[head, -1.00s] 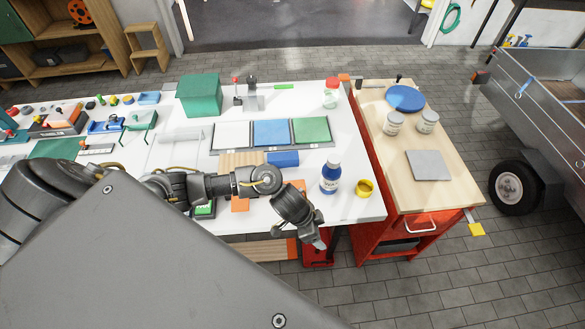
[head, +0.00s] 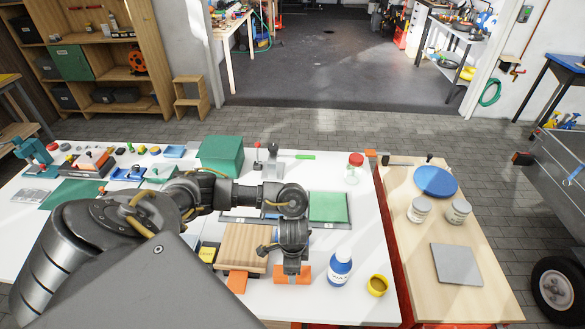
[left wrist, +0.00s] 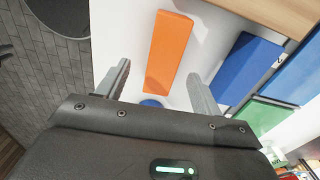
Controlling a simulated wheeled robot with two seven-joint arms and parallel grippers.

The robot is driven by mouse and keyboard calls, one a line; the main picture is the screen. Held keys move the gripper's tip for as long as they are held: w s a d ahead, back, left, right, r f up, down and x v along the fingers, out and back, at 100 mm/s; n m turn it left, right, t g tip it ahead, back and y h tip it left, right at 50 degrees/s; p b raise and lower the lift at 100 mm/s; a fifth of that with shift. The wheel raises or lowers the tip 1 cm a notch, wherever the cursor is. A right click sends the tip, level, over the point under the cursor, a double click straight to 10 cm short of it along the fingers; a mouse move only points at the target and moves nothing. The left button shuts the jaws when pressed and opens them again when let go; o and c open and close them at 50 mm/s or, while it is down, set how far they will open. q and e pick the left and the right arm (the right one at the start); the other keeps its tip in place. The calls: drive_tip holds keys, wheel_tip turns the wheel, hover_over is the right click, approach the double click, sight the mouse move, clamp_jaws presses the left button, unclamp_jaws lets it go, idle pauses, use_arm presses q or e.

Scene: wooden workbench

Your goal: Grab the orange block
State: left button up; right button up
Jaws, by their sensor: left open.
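The orange block (left wrist: 168,48) lies flat on the white bench top, ahead of and between the fingers of my left gripper (left wrist: 158,70) in the left wrist view. The gripper is open and empty, with a finger towards each side of the block. In the head view the orange block (head: 304,273) shows at both sides of my left gripper (head: 291,268), which hides its middle. A blue block (left wrist: 246,68) lies to the right of the orange one in the left wrist view. My right gripper is not in view.
A white bottle with a blue label (head: 340,270) and a yellow ring-shaped cup (head: 377,285) stand right of the gripper. A wooden board (head: 240,245) lies left of it, with another orange piece (head: 237,283) at its front. A green panel (head: 328,207) lies behind.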

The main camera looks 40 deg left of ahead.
use_arm(q)
drive_tip(key=shift+f, duration=0.55)
drive_tip(key=f, duration=0.5)
drive_tip(key=shift+w+a+b, duration=0.1)
drive_tip(key=shift+a+b, duration=0.15)
drive_tip(key=shift+b, duration=0.15)
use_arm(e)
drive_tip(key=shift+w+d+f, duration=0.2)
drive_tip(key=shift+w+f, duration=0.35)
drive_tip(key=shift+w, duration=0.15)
use_arm(q)
drive_tip(key=c, duration=1.2)
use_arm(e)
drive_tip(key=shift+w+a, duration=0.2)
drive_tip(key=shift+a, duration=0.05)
